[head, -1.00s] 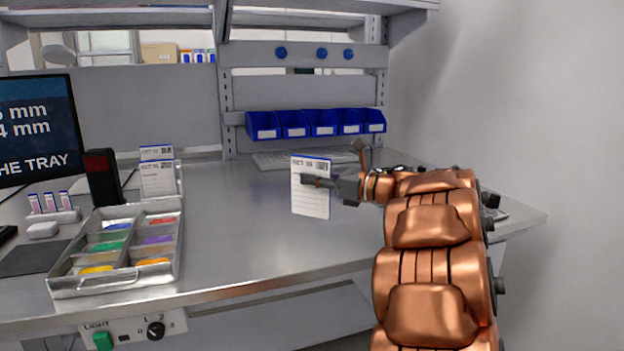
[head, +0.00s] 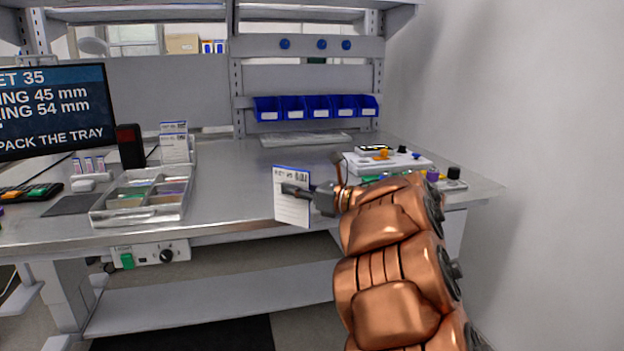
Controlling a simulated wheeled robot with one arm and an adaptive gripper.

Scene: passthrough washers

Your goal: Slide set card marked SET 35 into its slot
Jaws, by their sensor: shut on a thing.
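A white set card with a blue top edge (head: 291,208) is held upright by my gripper (head: 297,191). Its print is too small to read for certain. The gripper is shut on the card, coming from the right, near the front edge of the bench. A card holder (head: 175,149) with similar white, blue-edged cards stands behind the tray, to the left of the held card and apart from it. Whether it has a free slot cannot be told.
A compartment tray (head: 142,213) sits on the bench (head: 235,205) left of my gripper. A monitor (head: 52,112) reading "ET 35" is far left, beside a dark upright device (head: 130,146). Blue bins (head: 316,108) hang behind. A white device (head: 390,163) is right. The middle bench is clear.

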